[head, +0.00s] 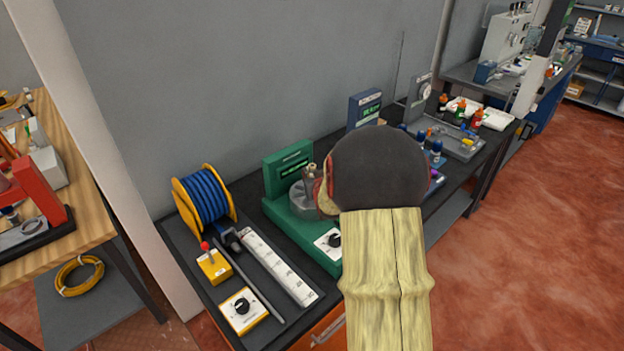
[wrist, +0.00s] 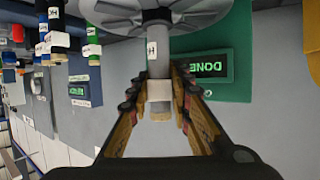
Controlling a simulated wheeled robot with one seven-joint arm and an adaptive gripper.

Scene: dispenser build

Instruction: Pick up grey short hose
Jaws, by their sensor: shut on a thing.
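My gripper (wrist: 160,88) is shut on a short grey upright piece with a white "H" label, which looks like the grey short hose (wrist: 158,62). A pale collar shows on it between the fingers, and its one end meets the round grey holder (wrist: 200,12) of the green machine. I cannot tell whether it is still seated there. In the head view my arm hides most of the gripper, and only the edge of its fingers shows beside the green machine (head: 285,166). The machine's screen (wrist: 208,66) reads "DONE", upside down in the wrist view.
A yellow reel of blue hose (head: 205,198), a yellow box with a red-knobbed lever (head: 214,267), a long grey rod (head: 250,285) and a white labelled strip (head: 278,267) lie left of the machine. A blue-grey display unit (head: 364,110) and several bottles stand behind my arm.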

